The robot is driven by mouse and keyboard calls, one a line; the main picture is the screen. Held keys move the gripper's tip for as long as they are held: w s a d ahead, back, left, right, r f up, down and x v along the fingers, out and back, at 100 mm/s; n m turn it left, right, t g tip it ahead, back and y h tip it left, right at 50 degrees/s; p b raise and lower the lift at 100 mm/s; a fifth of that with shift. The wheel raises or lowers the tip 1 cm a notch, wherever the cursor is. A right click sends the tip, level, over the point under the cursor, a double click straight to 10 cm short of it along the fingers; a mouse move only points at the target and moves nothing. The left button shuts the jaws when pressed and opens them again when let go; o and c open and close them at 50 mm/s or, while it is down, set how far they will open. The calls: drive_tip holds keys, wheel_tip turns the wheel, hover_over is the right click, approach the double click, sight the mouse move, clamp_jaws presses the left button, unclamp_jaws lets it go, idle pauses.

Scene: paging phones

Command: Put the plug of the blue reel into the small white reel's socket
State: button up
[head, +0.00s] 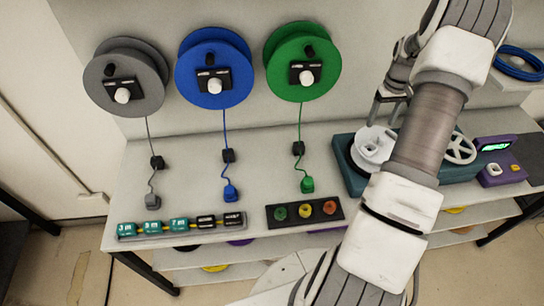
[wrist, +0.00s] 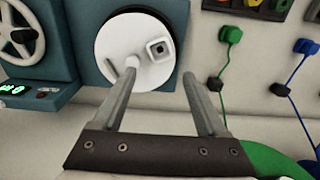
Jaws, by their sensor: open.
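The blue reel (head: 190,82) hangs on the back wall between the grey and green reels. Its blue cable runs down through a black block (head: 228,156) to the blue plug (head: 230,193), which lies on the table. The plug also shows in the wrist view (wrist: 306,46) at the right edge. The small white reel (head: 372,146) sits on a teal machine, and its square socket (wrist: 158,49) faces the wrist camera. My gripper (wrist: 160,72) is open and empty, with its fingers over the white reel. One fingertip overlaps a white knob on it; contact cannot be told.
The teal machine (head: 349,182) has a white handwheel (head: 459,148). A purple device (head: 497,172) stands right of it. The grey plug (head: 152,201) and green plug (head: 307,184) lie on the table. A black button panel (head: 275,222) and a labelled strip (head: 183,236) line the front edge.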

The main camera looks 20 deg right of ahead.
drive_tip(key=shift+a, duration=0.15)
drive_tip(key=b, duration=1.2)
hover_over(229, 189)
wheel_tip(229, 189, down, 11)
wheel_tip(229, 189, down, 13)
drive_tip(key=b, duration=1)
drive_tip(key=shift+r, duration=0.2)
drive_tip(key=shift+c, duration=0.2)
drive_tip(key=c, duration=1.1)
